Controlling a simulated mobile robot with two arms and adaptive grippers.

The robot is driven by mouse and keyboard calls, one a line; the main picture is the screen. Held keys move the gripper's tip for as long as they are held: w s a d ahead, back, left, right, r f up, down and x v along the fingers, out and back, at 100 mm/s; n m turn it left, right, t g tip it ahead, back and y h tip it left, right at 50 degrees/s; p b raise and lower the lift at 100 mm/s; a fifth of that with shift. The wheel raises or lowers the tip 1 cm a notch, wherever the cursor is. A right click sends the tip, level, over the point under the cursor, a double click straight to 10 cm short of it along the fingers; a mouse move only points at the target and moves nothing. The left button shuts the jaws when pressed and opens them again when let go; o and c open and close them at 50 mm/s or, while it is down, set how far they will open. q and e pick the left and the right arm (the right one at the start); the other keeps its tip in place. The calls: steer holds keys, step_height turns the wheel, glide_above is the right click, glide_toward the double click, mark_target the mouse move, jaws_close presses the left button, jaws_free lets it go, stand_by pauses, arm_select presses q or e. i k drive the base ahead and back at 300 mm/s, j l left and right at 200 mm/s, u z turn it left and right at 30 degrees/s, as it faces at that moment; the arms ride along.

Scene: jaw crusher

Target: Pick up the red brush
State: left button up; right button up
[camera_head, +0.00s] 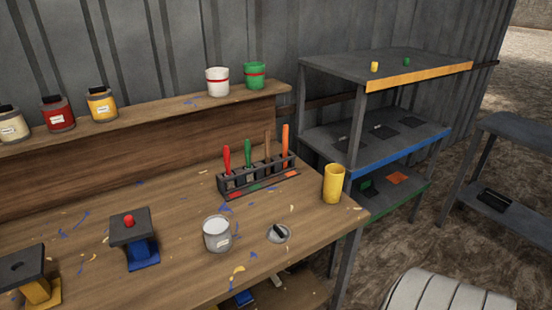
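The red brush (227,157) stands upright with its handle up in the leftmost place of a dark brush rack (259,181) on the wooden workbench. Its lower end is hidden inside the rack. A green brush (248,152), a brown brush (267,145) and an orange brush (285,140) stand beside it to the right. Coloured marks show along the rack's front. Neither of my grippers is in view, and nothing is holding the red brush.
A white can (217,234), a lid with a black handle (279,234) and a yellow cup (333,184) stand in front of and right of the rack. A blue-based stand (142,257) with a red knob is at left. Paint cans line the back ledge (150,110). Metal shelves (330,66) stand right.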

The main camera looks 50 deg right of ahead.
mark_target(230, 185)
steer(key=z, duration=1.15)
